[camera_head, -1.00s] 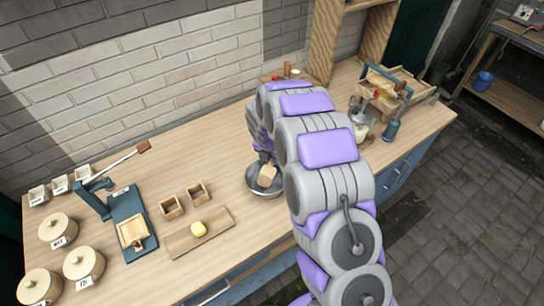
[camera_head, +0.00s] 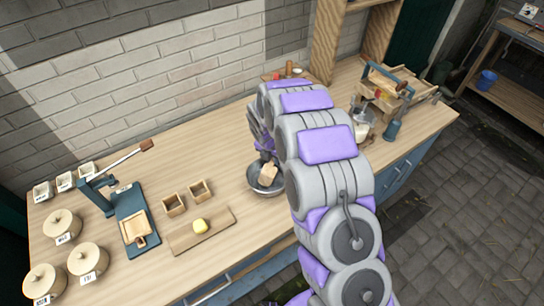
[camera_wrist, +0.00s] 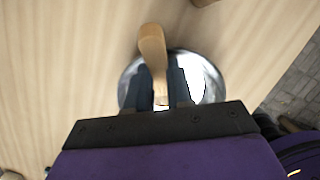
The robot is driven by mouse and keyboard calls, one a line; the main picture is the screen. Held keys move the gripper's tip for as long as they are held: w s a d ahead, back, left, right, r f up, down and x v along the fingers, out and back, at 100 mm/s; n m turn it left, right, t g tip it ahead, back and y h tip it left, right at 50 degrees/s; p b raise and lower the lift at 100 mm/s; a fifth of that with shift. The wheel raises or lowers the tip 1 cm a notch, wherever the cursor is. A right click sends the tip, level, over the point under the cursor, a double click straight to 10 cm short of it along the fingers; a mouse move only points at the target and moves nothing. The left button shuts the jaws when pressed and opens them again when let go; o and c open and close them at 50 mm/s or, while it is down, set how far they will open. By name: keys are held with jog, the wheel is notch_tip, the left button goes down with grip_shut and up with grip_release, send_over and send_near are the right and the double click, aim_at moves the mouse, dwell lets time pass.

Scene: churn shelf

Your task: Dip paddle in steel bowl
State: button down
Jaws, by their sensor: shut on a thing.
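The steel bowl (camera_head: 256,185) stands on the wooden counter, left of my arm in the head view. In the wrist view the bowl (camera_wrist: 212,82) lies beneath my fingers, bright and shiny. My gripper (camera_wrist: 161,96) is shut on the wooden paddle (camera_wrist: 152,48), which passes between the two dark fingers. In the head view the pale paddle (camera_head: 268,173) shows over the bowl's opening, tilted. Whether its end touches the bowl's bottom or any contents is hidden. My arm covers part of the bowl's right side.
A board (camera_head: 183,241) with a yellow lump (camera_head: 200,225) and two small wooden boxes (camera_head: 174,205) stand left of the bowl. Further left are a blue lever press (camera_head: 128,205) and lidded crocks (camera_head: 88,258). A glass jar (camera_head: 361,130) and a wooden crate (camera_head: 392,100) stand right.

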jog(key=shift+w+d+p, duration=0.2)
jog(key=shift+d+p, duration=0.05)
jog(key=shift+p, duration=0.35)
dwell(0.3)
jog(key=shift+w+d+r+p+v, duration=0.15)
jog(key=shift+w+p+v, duration=0.1)
jog(key=shift+p+v, duration=0.85)
jog(key=shift+w+d+p+v, duration=0.1)
jog(key=shift+w+p+v, duration=0.15)
jog(key=shift+p+v, duration=0.85)
jog(key=shift+w+d+r+p+v, duration=0.2)
jog(key=shift+p+v, duration=0.45)
jog(key=shift+v, duration=0.8)
jog(key=p+v, duration=0.3)
jog(key=shift+w+d+r, duration=0.1)
jog(key=shift+w+r, duration=0.25)
jog(key=shift+r, duration=0.05)
